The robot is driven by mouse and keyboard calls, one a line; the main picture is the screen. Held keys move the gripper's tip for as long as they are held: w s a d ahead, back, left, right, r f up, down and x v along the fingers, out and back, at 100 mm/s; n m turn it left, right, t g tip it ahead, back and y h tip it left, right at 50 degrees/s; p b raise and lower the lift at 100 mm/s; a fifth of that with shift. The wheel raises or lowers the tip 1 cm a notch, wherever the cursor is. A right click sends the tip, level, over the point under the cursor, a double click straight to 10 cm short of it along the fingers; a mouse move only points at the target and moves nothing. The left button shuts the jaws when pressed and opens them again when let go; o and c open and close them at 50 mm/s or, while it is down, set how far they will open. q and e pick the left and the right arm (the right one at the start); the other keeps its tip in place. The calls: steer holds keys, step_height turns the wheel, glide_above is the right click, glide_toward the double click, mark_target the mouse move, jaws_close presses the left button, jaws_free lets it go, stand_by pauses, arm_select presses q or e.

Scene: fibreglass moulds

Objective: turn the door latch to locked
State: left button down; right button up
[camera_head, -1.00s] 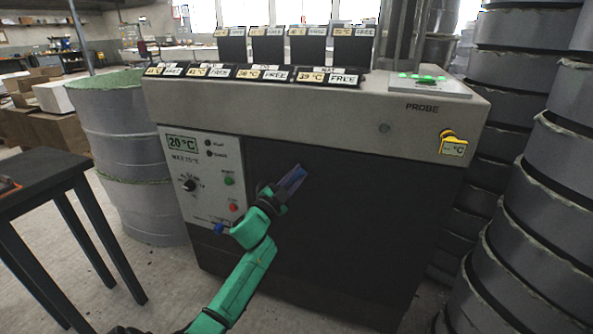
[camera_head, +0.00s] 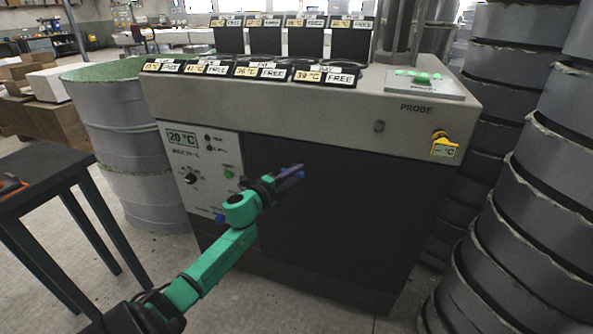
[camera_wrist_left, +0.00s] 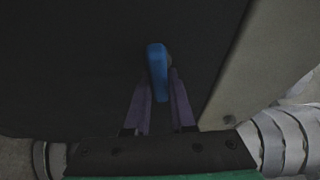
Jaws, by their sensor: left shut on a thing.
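The latch is a blue handle (camera_wrist_left: 157,70) on the dark door (camera_head: 350,215) of the grey cabinet. In the left wrist view its lower end lies between the purple fingers of my left gripper (camera_wrist_left: 158,98), which is shut on it. A small pale pivot shows beside the handle. In the head view my left gripper (camera_head: 290,176) is at the upper left of the door, its fingers pointing right and slightly up. The handle cannot be made out clearly there. My right gripper is not in view.
A control panel (camera_head: 203,150) with a dial and buttons is left of the door, partly behind my left arm. A yellow tag (camera_head: 445,147) hangs at the cabinet's upper right. Stacked grey drums (camera_head: 520,210) stand close on the right. A dark table (camera_head: 45,175) is at left.

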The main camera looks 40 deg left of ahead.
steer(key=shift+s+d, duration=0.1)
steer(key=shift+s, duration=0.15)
arm_select(q)
steer(key=c, duration=0.8)
jaws_free()
steer(key=shift+a, duration=0.1)
steer(key=shift+o, duration=0.2)
steer(key=shift+s, duration=0.1)
steer(key=s+p, duration=0.1)
steer(key=s, duration=1.3)
steer(key=shift+s+a, duration=0.2)
steer(key=shift+a, duration=0.2)
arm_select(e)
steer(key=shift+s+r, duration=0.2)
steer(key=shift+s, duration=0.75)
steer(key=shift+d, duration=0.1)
